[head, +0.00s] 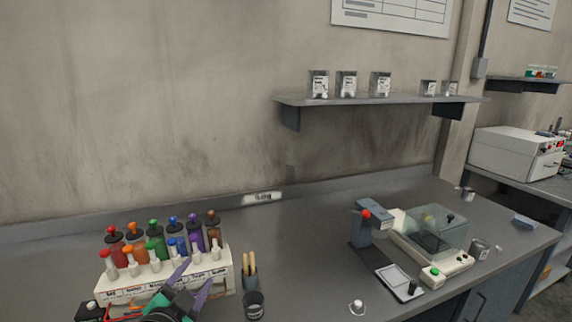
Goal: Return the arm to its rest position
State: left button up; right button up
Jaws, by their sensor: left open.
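My left gripper (190,284) is at the bottom left of the head view, in front of the white bottle rack (222,273). Its two purple-grey fingers are spread apart, with nothing visible between them. The rack holds several bottles with red, orange, green, blue, purple and brown colours. The gripper covers part of the rack's front; whether it touches the rack I cannot tell. My right gripper is not in view.
A machine with a clear cover (436,228) and a red-knobbed device (372,222) stand at right. The middle of the bench (310,240) is clear.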

pick_arm(q)
jog(key=s+a+f+n+g, duration=0.3)
jog(key=s+f+n+g, duration=0.4)
jog(key=s+f+g, duration=0.95)
jog(key=s+f+t, duration=0.2)
jog(key=s+f, duration=0.1)
jog(key=f, duration=1)
jog(key=s+f+t, duration=0.1)
jog(key=s+f, duration=0.2)
jog(key=f, duration=1)
jog(key=s+a+f+g, duration=0.1)
jog(key=s+a+f, duration=0.2)
jog(key=s+f, duration=1.3)
jog(key=shift+s+a+f+y, duration=0.15)
jog(key=shift+s+y, duration=0.15)
jog(key=shift+s, duration=0.25)
